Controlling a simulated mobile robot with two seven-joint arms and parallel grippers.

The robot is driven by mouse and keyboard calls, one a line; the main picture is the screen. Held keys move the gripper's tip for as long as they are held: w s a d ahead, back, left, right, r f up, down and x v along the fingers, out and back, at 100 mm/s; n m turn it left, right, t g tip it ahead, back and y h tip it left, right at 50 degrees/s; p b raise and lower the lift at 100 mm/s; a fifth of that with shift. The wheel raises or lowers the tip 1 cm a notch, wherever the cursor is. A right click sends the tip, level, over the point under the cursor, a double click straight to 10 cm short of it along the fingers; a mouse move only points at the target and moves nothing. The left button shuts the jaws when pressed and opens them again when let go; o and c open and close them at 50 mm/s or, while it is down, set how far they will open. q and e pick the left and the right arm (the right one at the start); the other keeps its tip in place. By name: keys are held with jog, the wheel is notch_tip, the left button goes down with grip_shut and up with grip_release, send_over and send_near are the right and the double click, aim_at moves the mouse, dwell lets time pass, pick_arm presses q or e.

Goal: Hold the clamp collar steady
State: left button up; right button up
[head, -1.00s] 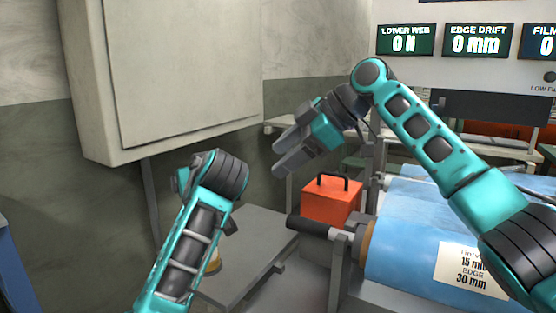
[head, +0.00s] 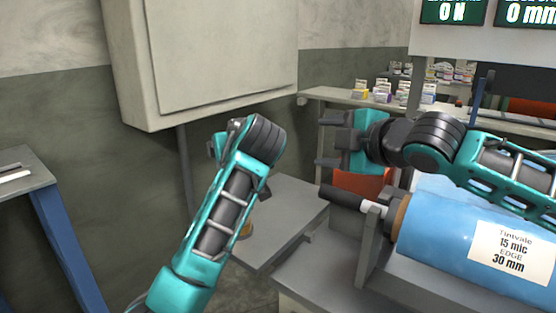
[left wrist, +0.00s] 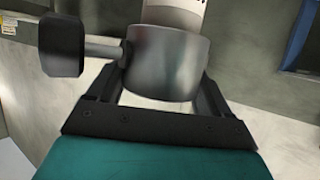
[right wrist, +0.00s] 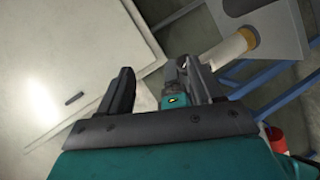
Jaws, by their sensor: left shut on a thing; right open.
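The clamp collar (left wrist: 165,62) is a dark grey metal cylinder with a black knob (left wrist: 62,46) on a short stem, seen in the left wrist view. My left gripper (left wrist: 155,88) is shut on it, with one finger on either side. A pale cylinder (left wrist: 175,12) shows just beyond the collar. In the head view my left arm hides the collar and the left fingers. My right gripper (head: 328,140) is open and empty, its fingers pointing left, in front of an orange box. The right wrist view shows both of its fingers (right wrist: 160,85) apart, with nothing held between them.
A blue film roll (head: 445,235) with a white label lies at right, its black-tipped shaft (head: 343,197) sticking out left. The orange box (head: 362,183) is partly hidden behind my right gripper. A grey table (head: 290,205) stands centre. A wall cabinet (head: 220,50) hangs behind. A blue-legged bench (head: 20,200) is at left.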

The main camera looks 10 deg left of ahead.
jog(key=s+a+f+n+g+y, duration=0.1)
jog(key=s+f+n+y, duration=0.15)
jog(key=s, duration=0.25)
jog(key=x, duration=1.2)
jog(key=shift+w+f, duration=0.2)
jog(key=shift+f, duration=0.05)
jog(key=shift+d+m+h, duration=0.15)
jog(key=shift+m+h, duration=0.1)
jog(key=c, duration=1.1)
